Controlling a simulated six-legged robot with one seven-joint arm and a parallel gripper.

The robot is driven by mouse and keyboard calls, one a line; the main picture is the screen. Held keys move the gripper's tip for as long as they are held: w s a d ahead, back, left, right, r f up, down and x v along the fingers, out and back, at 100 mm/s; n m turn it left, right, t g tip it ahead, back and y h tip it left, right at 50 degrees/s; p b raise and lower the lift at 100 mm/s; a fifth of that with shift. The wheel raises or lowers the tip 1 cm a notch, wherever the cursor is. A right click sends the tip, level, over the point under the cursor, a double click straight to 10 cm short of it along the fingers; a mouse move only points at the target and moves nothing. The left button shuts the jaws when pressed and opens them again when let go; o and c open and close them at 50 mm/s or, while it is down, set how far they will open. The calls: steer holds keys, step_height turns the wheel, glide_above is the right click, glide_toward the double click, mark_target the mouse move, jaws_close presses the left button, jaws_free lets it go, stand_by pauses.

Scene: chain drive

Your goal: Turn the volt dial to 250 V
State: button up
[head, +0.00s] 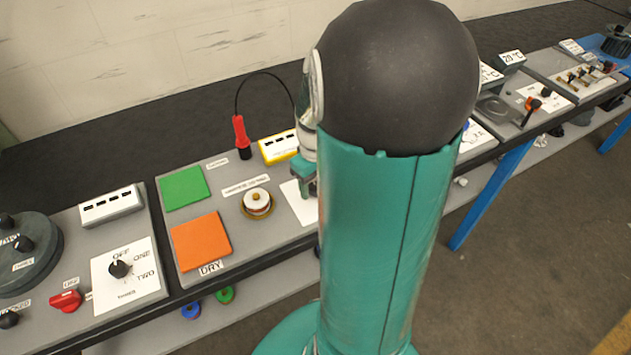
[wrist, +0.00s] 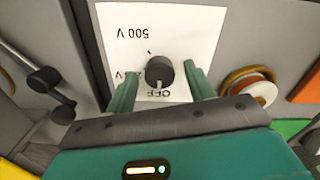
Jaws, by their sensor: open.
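The volt dial (wrist: 159,72) is a round black knob on a white plate (wrist: 185,25), seen upside down in the wrist view. The plate reads 500 V and OFF; a third label, starting with 2, is partly hidden by my left finger. A pale mark shows on the knob's side toward OFF, but I cannot tell its setting surely. My gripper (wrist: 160,74) is open, with one green finger on each side of the knob and gaps between. In the head view, my gripper (head: 306,182) is over the white plate (head: 296,204), and my arm hides the dial.
A coil with a white and copper body (head: 257,203) stands beside the plate. Green (head: 185,188) and orange (head: 201,240) pads, a red probe (head: 241,137) with a black cable and a yellow box (head: 278,147) share the panel. In the wrist view, a black lever (wrist: 45,82) is at left.

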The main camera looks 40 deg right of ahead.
steer(key=c, duration=1)
steer(key=shift+o, duration=0.2)
steer(key=shift+m, duration=0.4)
steer(key=m, duration=0.6)
steer(key=shift+w, duration=0.1)
steer(key=m, duration=0.7)
steer(key=shift+d, duration=0.15)
steer(key=shift+r, duration=0.1)
